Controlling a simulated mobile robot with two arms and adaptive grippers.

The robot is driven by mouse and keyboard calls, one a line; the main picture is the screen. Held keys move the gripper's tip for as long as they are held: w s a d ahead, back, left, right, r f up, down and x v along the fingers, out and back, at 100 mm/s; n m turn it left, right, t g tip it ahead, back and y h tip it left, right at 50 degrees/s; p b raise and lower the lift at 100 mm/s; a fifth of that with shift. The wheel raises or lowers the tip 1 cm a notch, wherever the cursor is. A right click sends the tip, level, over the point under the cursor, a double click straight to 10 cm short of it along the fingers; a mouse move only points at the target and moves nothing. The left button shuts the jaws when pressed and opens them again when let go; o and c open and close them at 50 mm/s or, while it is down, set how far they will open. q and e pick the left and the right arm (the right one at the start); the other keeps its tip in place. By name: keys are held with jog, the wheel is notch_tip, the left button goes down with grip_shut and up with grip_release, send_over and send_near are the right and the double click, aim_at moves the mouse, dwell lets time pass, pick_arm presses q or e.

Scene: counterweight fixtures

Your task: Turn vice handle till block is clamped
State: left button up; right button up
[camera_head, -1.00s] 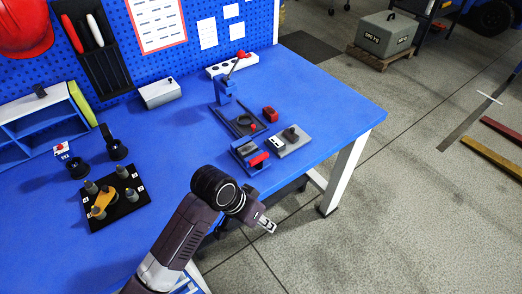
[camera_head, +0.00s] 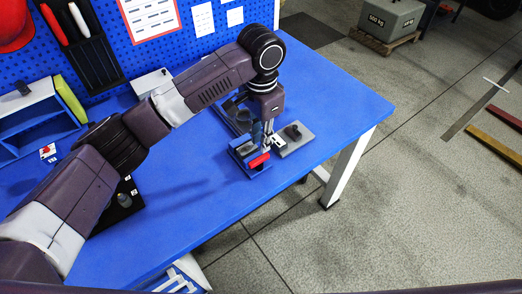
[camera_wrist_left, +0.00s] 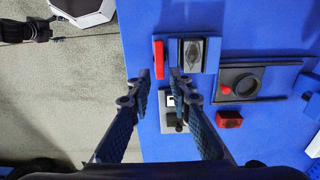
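The small blue vice (camera_head: 243,155) stands near the table's front edge, with its red handle (camera_head: 259,160) on the near side. In the left wrist view the vice (camera_wrist_left: 210,55) shows from above, with dark grey parts in its middle and the red handle (camera_wrist_left: 158,60) at its left. My left gripper (camera_head: 267,144) points down over the vice. In the wrist view its two fingers (camera_wrist_left: 160,77) are apart, with the handle just beyond and between the tips, and nothing is held. My right gripper is not in view.
A grey plate with a black knob (camera_head: 295,132) lies right beside the vice. A dark stand (camera_wrist_left: 245,82) and a red block (camera_wrist_left: 229,119) are close behind. My left arm covers much of the table. The table's right end is clear.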

aim_at(261, 157)
pick_arm(q)
notch_tip(261, 157, down, 7)
jog(key=shift+r+p, duration=0.2)
jog(key=shift+p, duration=0.2)
grip_shut()
